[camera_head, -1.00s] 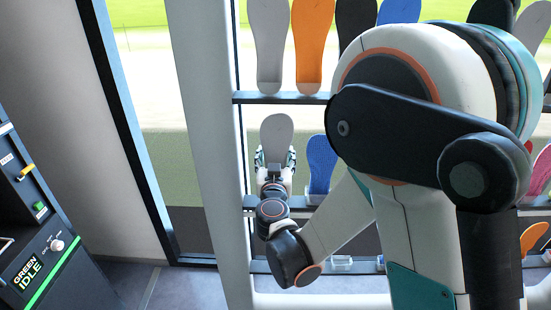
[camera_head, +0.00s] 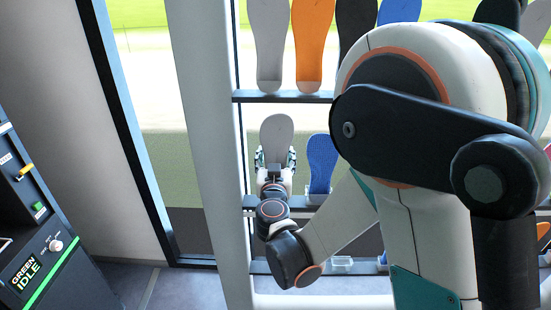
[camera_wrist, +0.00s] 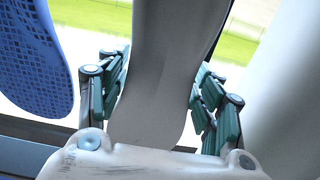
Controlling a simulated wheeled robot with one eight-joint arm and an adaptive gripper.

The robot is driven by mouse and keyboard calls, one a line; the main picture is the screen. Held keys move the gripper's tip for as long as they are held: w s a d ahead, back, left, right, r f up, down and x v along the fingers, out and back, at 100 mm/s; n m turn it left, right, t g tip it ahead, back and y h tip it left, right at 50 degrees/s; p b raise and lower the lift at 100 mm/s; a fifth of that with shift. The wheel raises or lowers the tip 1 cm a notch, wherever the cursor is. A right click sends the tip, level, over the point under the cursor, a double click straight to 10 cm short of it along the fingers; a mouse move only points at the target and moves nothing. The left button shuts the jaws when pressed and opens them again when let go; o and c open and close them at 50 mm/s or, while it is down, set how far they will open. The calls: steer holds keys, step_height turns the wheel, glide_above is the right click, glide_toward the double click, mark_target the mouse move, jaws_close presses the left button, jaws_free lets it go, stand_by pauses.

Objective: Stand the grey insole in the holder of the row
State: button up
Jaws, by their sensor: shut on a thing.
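The grey insole (camera_head: 277,132) stands roughly upright at the left end of the middle row, wide end up. My gripper (camera_head: 275,158) is shut on it, a finger on each side edge. In the wrist view the insole (camera_wrist: 158,75) lies between the green finger pads of my gripper (camera_wrist: 163,82). The middle row's rail (camera_head: 300,203) runs just below and behind my wrist. The holder under the grey insole is hidden by my gripper and wrist, so I cannot tell whether the insole's lower end is seated in it.
A blue insole (camera_head: 321,160) stands close to the right, also in the wrist view (camera_wrist: 35,60). A white post (camera_head: 212,130) is close on the left. The upper row holds grey (camera_head: 268,45), orange (camera_head: 313,45) and black insoles. A clear holder (camera_head: 341,264) sits empty on the lower rail.

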steer(key=shift+f+b, duration=2.5)
steer(key=shift+b, duration=0.2)
stand_by(0.7)
steer(key=o, duration=1.1)
steer(key=shift+o, duration=0.2)
